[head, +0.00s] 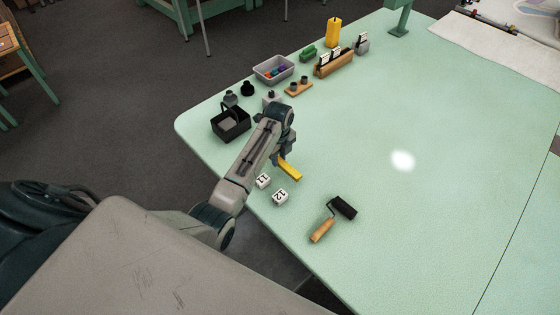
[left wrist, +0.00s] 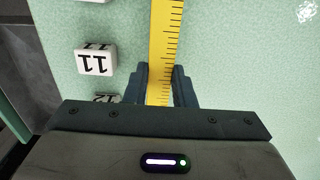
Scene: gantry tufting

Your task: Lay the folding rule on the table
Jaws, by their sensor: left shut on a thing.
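The folding rule (head: 290,171) is a yellow bar with black marks. In the left wrist view the rule (left wrist: 166,45) runs from the top edge down between my fingers. My left gripper (left wrist: 160,85) is shut on it, one dark finger on each side. In the head view my left gripper (head: 277,157) is over the near left part of the pale green table (head: 380,120), partly hidden by its own arm. I cannot tell whether the rule touches the table. My right gripper does not show.
Two white numbered blocks (head: 263,181) (head: 280,197) stand close by the rule, near the table edge. A black basket (head: 230,136) and a grey bin (head: 260,71) stand farther back. The table's middle is clear.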

